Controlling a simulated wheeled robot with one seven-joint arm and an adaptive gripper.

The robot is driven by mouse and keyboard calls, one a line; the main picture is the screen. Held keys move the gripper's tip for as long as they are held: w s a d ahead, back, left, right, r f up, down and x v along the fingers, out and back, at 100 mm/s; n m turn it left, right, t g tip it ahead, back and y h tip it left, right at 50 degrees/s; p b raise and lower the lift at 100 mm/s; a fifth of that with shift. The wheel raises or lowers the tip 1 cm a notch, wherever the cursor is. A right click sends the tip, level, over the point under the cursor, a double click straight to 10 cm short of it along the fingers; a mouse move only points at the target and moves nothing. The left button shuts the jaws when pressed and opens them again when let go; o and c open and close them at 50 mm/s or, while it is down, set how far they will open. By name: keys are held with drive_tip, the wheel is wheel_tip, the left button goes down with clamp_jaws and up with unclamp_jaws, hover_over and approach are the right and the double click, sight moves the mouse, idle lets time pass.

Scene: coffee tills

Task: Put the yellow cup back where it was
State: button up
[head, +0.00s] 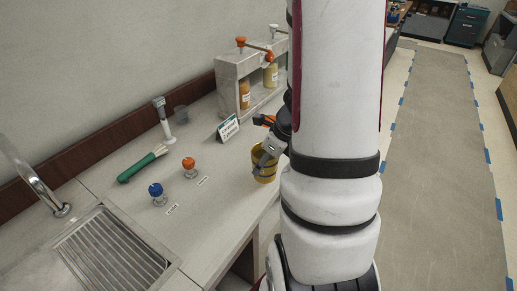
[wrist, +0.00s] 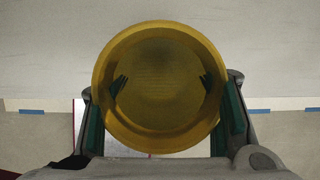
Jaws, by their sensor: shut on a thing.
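The yellow cup (head: 264,165) is near the counter's front edge in the head view, partly hidden by my gripper (head: 268,158). The cup (wrist: 160,88) fills the middle of the wrist view, and I look at its round end. My gripper (wrist: 166,122) is shut on the cup, with one dark green finger pad on each side of it. I cannot tell whether the cup touches the counter or is held just above it.
On the counter (head: 222,192) stand a blue-topped piece (head: 157,192), an orange-topped piece (head: 189,166), a small sign (head: 228,128) and a dispenser rack (head: 243,84). A green-handled brush (head: 142,165) lies behind. The sink (head: 105,255) is at lower left.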

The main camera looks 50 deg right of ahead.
drive_tip(key=w+d, duration=0.2)
drive_tip(key=w, duration=0.1)
drive_tip(key=w+d+p, duration=0.1)
drive_tip(key=w+d, duration=0.1)
drive_tip(key=w, duration=0.2)
drive_tip(key=w+d+f+p, duration=0.1)
drive_tip(key=w+d, duration=0.1)
drive_tip(key=w, duration=0.1)
drive_tip(key=shift+w+d, duration=0.4)
drive_tip(key=shift+w+f, duration=0.1)
drive_tip(key=shift+f, duration=1.7)
drive_tip(key=shift+f, duration=0.2)
drive_tip(key=o, duration=1.4)
drive_tip(key=shift+o, duration=0.5)
drive_tip(key=shift+r, duration=0.15)
